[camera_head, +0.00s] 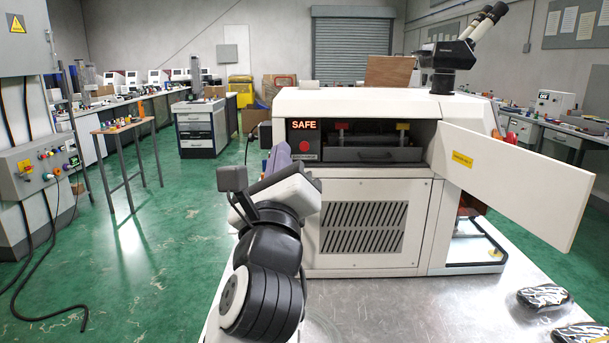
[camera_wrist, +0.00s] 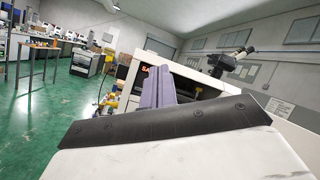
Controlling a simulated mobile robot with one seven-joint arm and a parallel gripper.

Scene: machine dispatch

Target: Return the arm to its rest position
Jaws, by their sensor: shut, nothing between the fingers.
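My arm rises from the bottom of the head view, in front of the left part of a white machine (camera_head: 362,276). My gripper (camera_head: 279,158) shows as a purple-grey piece above the white wrist, mostly hidden by it. In the wrist view my gripper's purple fingers (camera_wrist: 158,88) stand close together, shut and empty, pointing toward the machine's front. I cannot tell from these views how near they are to the machine.
The machine's door (camera_head: 515,180) stands open to the right, and its display reads SAFE (camera_head: 304,125). A microscope (camera_head: 446,60) stands on top. Two dark patterned items (camera_head: 543,298) lie at the right of the metal table (camera_head: 425,315).

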